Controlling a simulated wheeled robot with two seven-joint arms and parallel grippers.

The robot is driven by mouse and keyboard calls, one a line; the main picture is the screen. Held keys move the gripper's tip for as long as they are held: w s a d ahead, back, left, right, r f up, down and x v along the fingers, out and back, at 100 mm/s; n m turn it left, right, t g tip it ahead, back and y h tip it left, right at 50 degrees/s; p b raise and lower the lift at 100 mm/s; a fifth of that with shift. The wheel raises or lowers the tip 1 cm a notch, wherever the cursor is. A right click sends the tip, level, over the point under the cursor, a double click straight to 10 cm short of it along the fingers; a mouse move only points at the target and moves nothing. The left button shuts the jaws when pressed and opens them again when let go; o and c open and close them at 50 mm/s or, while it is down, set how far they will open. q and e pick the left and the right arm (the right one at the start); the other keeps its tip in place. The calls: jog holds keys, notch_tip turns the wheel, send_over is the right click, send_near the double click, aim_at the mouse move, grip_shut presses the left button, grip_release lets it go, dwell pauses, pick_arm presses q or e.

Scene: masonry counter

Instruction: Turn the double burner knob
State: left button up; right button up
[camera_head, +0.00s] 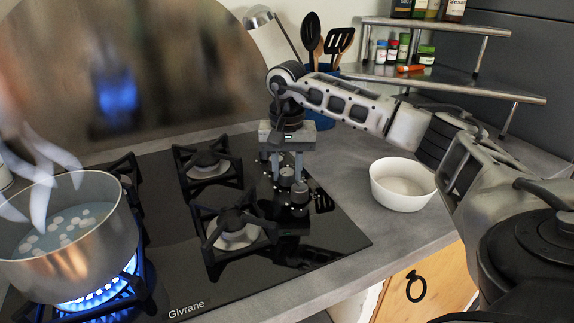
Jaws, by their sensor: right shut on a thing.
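I cannot read the markings, so which knob is the double burner's is not clear. My left gripper is not in view.
A steaming pot (85,245) stands over a lit blue flame (105,290) at left. Two unlit burners (207,165) (238,230) lie beside the knobs. A white bowl (402,185) sits right of the cooktop. Black utensils (311,32) and a spice shelf (450,82) stand behind my arm.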

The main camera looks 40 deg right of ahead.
jog(key=m+p, duration=0.1)
jog(key=m, duration=0.1)
jog(key=shift+r+m, duration=0.1)
jog(key=shift+m, duration=0.3)
jog(key=m, duration=0.2)
jog(key=shift+m+p, duration=0.3)
jog(key=shift+m, duration=0.1)
jog(key=m, duration=0.2)
jog(key=shift+m+p, duration=0.3)
jog(key=shift+p, duration=0.05)
jog(key=m, duration=0.3)
jog(key=shift+m+p, duration=0.3)
jog(key=shift+p, duration=0.1)
jog(key=m, duration=0.3)
jog(key=shift+m+p, duration=0.3)
jog(key=shift+p, duration=0.05)
jog(key=m, duration=0.2)
jog(key=shift+m, duration=0.4)
jog(key=shift+m+p, duration=0.45)
jog(key=shift+m, duration=0.65)
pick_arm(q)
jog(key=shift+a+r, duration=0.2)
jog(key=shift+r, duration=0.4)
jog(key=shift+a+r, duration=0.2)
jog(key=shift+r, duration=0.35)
pick_arm(e)
jog(key=shift+m, duration=0.8)
